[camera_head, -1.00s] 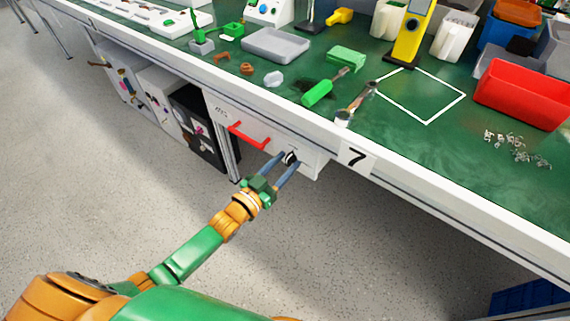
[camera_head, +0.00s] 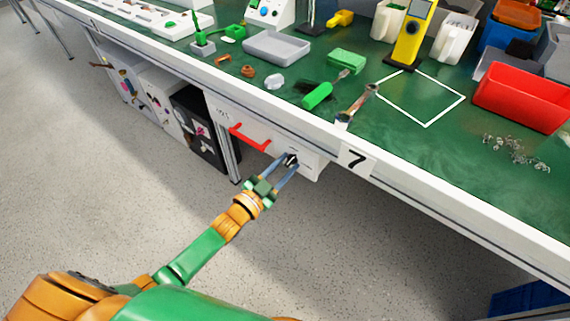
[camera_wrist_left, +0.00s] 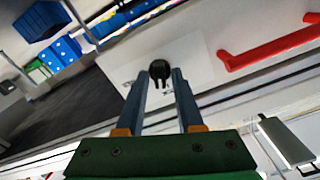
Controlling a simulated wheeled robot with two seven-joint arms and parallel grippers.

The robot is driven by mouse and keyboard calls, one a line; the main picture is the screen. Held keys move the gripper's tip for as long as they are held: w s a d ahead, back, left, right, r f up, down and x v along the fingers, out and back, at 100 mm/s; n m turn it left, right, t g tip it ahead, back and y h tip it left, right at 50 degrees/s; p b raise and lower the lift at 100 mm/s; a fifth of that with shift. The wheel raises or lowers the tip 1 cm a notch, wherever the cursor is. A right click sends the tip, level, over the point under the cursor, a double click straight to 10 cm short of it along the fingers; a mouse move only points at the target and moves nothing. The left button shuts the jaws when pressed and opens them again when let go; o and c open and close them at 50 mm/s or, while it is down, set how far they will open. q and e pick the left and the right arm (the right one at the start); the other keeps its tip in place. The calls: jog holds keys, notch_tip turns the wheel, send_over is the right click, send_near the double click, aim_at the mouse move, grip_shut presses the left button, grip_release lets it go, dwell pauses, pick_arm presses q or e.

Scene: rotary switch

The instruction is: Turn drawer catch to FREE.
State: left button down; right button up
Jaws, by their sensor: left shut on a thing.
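The drawer catch (camera_head: 291,160) is a small dark rotary knob on the white drawer front (camera_head: 266,139) under the bench edge. In the left wrist view the black knob (camera_wrist_left: 160,70) sits between the tips of my two blue-grey fingers. My left gripper (camera_head: 288,163) reaches up to the drawer front and is shut on the knob. The left wrist view also shows the gripper (camera_wrist_left: 160,80) with a finger on each side of the knob. The markings around the knob are too small to read. My right gripper is not in view.
A red handle (camera_head: 249,138) is on the drawer, left of the catch. The green bench top above holds a green-handled tool (camera_head: 318,95), a wrench-like tool (camera_head: 357,102), a grey tray (camera_head: 277,47) and a red bin (camera_head: 522,95).

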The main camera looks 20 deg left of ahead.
pick_arm(q)
jog(key=m, duration=0.3)
jog(key=shift+m, duration=0.4)
jog(key=m, duration=0.3)
jog(key=shift+m, duration=0.3)
jog(key=m, duration=0.4)
jog(key=shift+f+b, duration=0.15)
jog(key=shift+b, duration=0.25)
jog(key=shift+m, duration=1.2)
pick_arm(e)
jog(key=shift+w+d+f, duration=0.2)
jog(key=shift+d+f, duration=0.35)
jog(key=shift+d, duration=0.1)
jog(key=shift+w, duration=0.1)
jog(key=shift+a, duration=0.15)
pick_arm(q)
jog(key=c, duration=0.8)
grip_release()
jog(key=shift+c, duration=0.2)
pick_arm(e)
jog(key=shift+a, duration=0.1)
